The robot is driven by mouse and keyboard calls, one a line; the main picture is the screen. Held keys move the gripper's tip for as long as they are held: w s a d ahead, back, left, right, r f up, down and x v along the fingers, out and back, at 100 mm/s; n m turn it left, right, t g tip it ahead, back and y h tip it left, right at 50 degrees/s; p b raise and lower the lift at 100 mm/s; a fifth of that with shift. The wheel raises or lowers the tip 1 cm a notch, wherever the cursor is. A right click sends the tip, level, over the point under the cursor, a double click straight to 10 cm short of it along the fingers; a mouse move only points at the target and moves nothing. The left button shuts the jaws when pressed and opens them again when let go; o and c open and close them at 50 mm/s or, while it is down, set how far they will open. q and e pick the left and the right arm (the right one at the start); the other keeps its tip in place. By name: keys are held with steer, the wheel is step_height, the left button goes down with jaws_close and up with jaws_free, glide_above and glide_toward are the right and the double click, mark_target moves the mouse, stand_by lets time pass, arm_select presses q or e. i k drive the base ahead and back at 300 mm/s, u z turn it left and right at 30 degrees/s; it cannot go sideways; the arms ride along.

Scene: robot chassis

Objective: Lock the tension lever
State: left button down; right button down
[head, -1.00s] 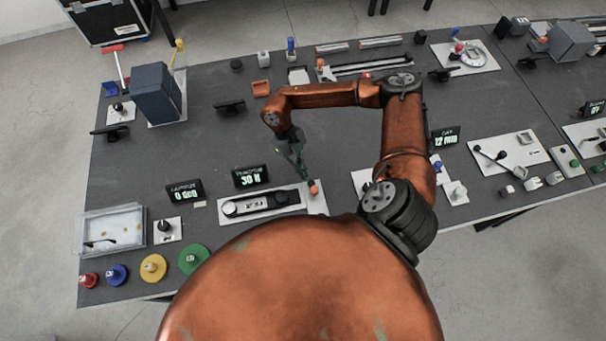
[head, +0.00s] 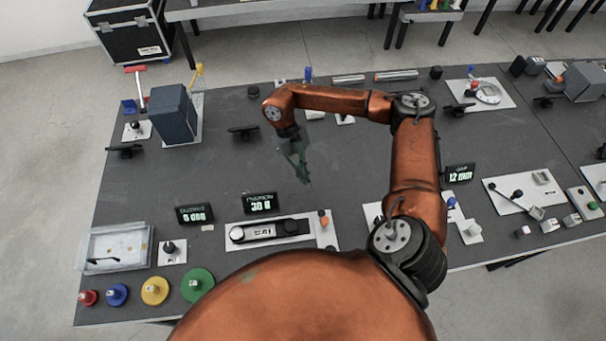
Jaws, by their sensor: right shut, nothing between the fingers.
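The tension station is a white plate (head: 238,242) near the front of the table. It carries a dark bar (head: 272,231) with round ends and, at its right end, a small lever with an orange knob (head: 324,221). A black display (head: 260,203) behind it reads tension, about 30. My right gripper (head: 304,180) points down over bare table behind the plate, apart from the knob. It is shut and empty. Whether the lever is locked is too small to tell. My left gripper is out of view.
A second display (head: 194,214) stands left of the tension display. A clear tray (head: 115,247) and several coloured discs, such as the green one (head: 197,283), lie at front left. A blue-grey block (head: 173,115) stands at back left. The table's middle is mostly clear.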

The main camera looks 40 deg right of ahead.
mark_target(324, 220)
steer(key=k, duration=2)
